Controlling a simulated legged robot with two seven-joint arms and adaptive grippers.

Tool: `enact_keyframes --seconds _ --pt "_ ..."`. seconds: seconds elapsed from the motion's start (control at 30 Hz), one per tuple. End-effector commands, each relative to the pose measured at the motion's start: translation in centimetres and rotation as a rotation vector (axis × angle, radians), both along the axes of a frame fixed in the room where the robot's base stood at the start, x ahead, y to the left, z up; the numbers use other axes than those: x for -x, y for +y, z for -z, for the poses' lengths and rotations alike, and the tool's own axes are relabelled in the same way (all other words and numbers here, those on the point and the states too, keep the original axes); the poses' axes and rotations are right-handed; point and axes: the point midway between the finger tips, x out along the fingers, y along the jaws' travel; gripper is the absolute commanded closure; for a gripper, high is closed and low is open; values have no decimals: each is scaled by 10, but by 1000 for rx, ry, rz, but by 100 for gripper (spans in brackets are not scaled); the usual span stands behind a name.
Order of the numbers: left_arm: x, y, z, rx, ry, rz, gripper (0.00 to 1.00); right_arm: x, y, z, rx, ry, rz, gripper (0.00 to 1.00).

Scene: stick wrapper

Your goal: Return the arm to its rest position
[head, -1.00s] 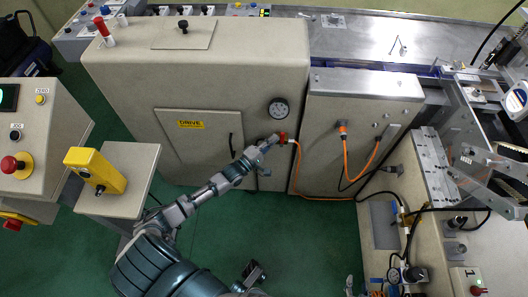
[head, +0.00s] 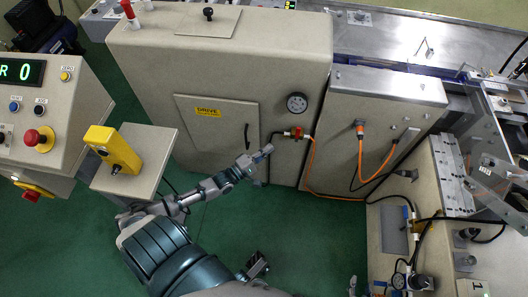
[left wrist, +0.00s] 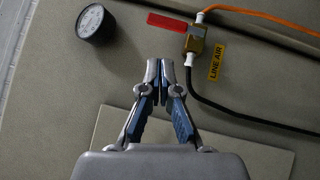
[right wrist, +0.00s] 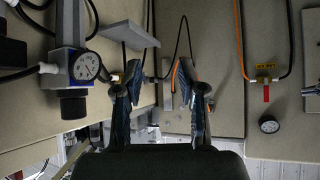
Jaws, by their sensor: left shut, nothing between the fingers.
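My left arm reaches over the green floor toward the beige machine. Its gripper (head: 262,153) is shut and empty, left of and apart from the air valve (head: 297,133) with its red lever. In the left wrist view my left gripper's fingertips (left wrist: 160,67) meet, and the valve (left wrist: 195,40) is above right, by the "LINE AIR" label. The red lever (left wrist: 167,22) sticks out across the valve body. In the right wrist view my right gripper (right wrist: 160,72) is open, with nothing seen between its fingers. Only a small tip of it shows at the head view's bottom edge.
The drive cabinet (head: 215,125) has a pressure gauge (head: 297,103). Orange hoses (head: 312,165) and black cables run right of the valve. A yellow pedestal box (head: 115,149) and a control console (head: 50,105) stand at left. Green floor lies open below the cabinet.

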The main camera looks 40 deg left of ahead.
Motion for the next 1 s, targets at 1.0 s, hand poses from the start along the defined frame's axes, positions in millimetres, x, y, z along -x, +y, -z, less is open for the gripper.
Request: enact_keyframes --seconds 1.0 --pt "231 -110 242 -1498 750 633 100 100 -31 190 131 549 9 60"
